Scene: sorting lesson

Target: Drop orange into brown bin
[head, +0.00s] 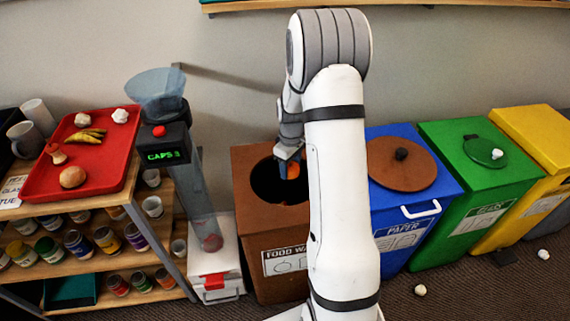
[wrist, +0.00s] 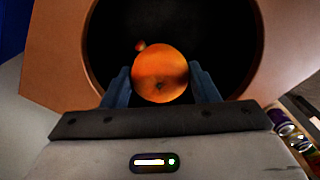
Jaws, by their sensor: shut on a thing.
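The orange (wrist: 161,76) is held between the two blue-grey fingers of my gripper (wrist: 163,88) in the wrist view. In the head view my gripper (head: 290,165) is at the round opening of the brown bin (head: 262,230), with the orange (head: 292,170) partly showing there. The bin's brown top (wrist: 60,50) surrounds the dark hole behind the orange in the wrist view. A small orange-brown thing (wrist: 140,46) shows in the dark beyond the orange. My arm hides the right part of the bin and its label.
Right of the brown bin stand a blue paper bin (head: 400,240) with a brown lid on top, a green bin (head: 470,200) and a yellow bin (head: 540,140). At left are a red tray (head: 105,165) of food and shelves of cans. Crumpled white bits lie on the floor.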

